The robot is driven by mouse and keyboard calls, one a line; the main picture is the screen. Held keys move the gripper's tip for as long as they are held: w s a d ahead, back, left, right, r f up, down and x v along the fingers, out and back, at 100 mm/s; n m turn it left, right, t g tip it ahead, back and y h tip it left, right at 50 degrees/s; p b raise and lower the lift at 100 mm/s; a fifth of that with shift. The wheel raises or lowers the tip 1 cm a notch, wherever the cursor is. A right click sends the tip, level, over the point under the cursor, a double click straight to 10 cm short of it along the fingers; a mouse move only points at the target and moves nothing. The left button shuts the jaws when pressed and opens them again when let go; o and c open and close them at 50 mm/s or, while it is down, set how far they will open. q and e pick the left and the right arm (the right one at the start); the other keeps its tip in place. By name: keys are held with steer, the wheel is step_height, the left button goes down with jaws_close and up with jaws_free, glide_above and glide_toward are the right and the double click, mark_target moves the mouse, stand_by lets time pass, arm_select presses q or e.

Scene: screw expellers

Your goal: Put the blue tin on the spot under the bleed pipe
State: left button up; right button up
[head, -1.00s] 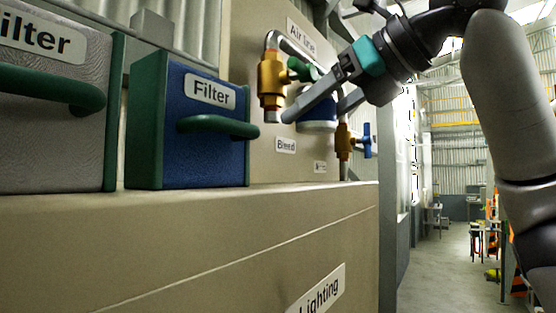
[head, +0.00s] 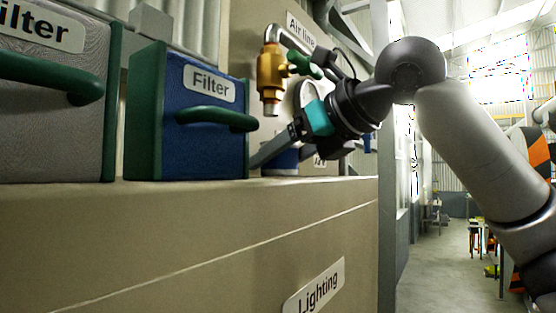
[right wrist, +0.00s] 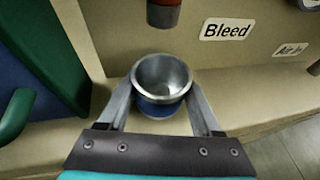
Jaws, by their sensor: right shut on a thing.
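The blue tin (head: 282,163) is an open, empty metal cup with a blue outside. My right gripper (head: 272,154) is shut on it, one finger on each side, as the right wrist view shows with the tin (right wrist: 161,103) upright between the fingers. The tin is low, at or just above the ledge; I cannot tell if it touches. The brass bleed pipe (head: 270,80) hangs above it, and its lower end (right wrist: 163,13) shows just beyond the tin in the right wrist view. No marked spot shows under the pipe. My left gripper is not in view.
A blue filter box (head: 185,125) with a green handle stands left of my right gripper, close to its fingers. A grey filter box (head: 50,110) stands farther left. The beige ledge (head: 200,200) runs beneath. A "Bleed" label (right wrist: 227,29) is on the panel behind.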

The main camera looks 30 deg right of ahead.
steer(key=shift+a, duration=0.1)
steer(key=shift+f, duration=0.15)
steer(key=o, duration=1.1)
steer(key=shift+c, duration=0.2)
steer(key=shift+s+r, duration=0.1)
steer(key=shift+r, duration=0.2)
steer(key=v, duration=1.1)
steer(key=shift+s, duration=0.35)
steer(key=shift+r, duration=0.15)
